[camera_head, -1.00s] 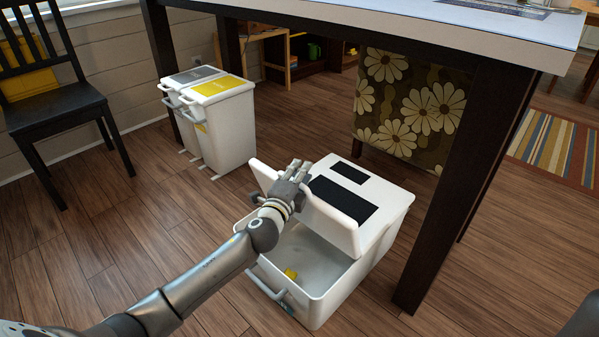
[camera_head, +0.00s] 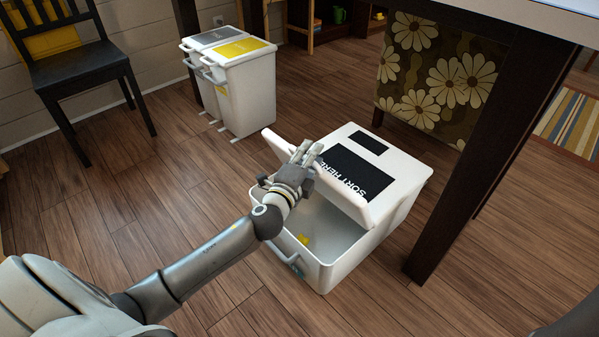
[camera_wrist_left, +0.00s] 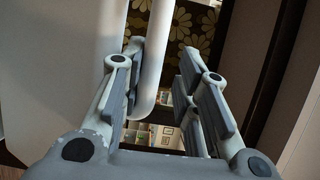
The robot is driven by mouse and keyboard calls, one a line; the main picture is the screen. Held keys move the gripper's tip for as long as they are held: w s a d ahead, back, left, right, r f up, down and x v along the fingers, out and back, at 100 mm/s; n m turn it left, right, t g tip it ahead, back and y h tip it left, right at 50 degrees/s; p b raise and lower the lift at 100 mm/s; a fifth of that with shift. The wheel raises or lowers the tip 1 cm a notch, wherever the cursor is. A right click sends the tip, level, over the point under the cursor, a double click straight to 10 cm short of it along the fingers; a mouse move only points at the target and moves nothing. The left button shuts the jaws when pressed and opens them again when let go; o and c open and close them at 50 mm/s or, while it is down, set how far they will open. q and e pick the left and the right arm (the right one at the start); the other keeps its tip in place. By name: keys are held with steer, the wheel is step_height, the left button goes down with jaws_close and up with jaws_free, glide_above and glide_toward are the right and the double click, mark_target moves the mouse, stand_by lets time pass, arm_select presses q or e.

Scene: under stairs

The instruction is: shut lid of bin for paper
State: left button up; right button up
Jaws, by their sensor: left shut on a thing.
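The open bin (camera_head: 345,262) is a white box on the floor with a handle on its front. Its white lid (camera_head: 285,147) has black panels, one reading "SORT HERE", and its front flap is raised at a slant. The opening below shows a small yellow thing (camera_head: 304,239) inside. My left gripper (camera_head: 304,154) is at the raised flap's edge and shut on it. In the left wrist view, the lid's white edge (camera_wrist_left: 152,75) runs between the fingers of my left gripper (camera_wrist_left: 163,72). My right gripper is not in view.
Two closed white bins with grey (camera_head: 216,36) and yellow (camera_head: 241,48) lid panels stand behind. A dark table leg (camera_head: 478,160) is close to the right of the open bin. A flowered panel (camera_head: 438,80) stands behind it. A black chair (camera_head: 80,70) is at left. Floor in front is clear.

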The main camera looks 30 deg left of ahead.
arm_select(q)
steer(key=s, duration=0.6)
steer(key=shift+s+d, duration=0.2)
stand_by(0.5)
